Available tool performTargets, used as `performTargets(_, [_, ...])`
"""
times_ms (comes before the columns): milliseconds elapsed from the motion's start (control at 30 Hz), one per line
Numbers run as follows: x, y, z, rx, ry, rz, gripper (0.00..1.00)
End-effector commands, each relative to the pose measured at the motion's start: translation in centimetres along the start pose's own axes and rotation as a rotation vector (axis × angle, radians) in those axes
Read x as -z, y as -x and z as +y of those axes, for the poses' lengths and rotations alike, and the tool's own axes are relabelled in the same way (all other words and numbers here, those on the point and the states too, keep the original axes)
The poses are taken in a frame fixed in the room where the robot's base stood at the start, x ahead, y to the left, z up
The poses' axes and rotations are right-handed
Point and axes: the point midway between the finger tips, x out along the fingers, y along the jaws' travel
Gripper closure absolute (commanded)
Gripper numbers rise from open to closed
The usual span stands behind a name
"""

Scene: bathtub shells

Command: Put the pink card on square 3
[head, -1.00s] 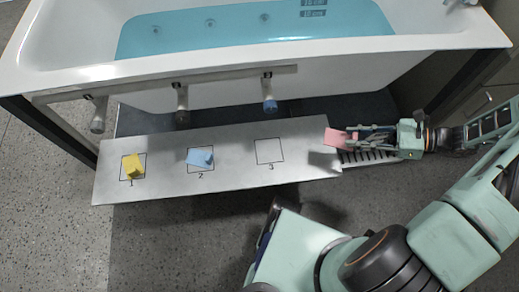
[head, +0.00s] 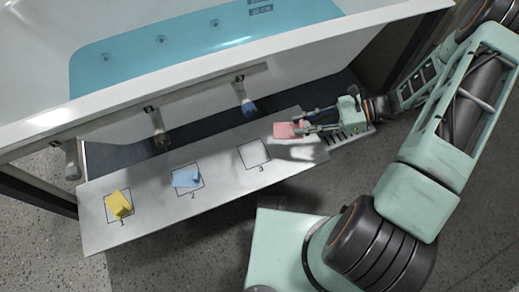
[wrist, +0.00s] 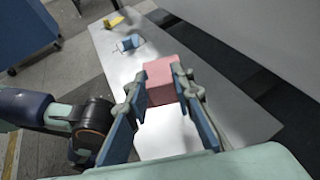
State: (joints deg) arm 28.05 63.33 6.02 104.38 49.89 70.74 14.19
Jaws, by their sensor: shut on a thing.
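The pink card (head: 286,130) is held between the fingertips of my gripper (head: 308,126), a little above the board, to the right of square 3. In the wrist view the pink card (wrist: 160,80) looks like a small block, with a finger on each side of it. Square 3 (head: 253,154) is an empty outlined square on the grey board (head: 224,198). It is not clearly visible in the wrist view, where my gripper (wrist: 162,90) and the card cover part of the board.
A yellow card (head: 118,205) lies on square 1 and a blue card (head: 186,178) on square 2. A slotted strip lies beneath my gripper.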

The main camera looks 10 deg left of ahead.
Motion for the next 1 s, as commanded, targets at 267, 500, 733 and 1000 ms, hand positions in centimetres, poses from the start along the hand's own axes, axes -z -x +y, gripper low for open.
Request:
performTargets(267, [1.0,-7.8,1.3,-0.005,-0.002,-0.003,0.95])
performTargets(500, [3.1,-11.7,1.7,-0.002,0.001,-0.002,0.95])
performTargets(733, [3.7,-13.1,1.9,-0.002,0.001,-0.002,0.95])
performTargets(1000, [6.8,-14.7,1.9,-0.001,0.001,-0.001,0.95])
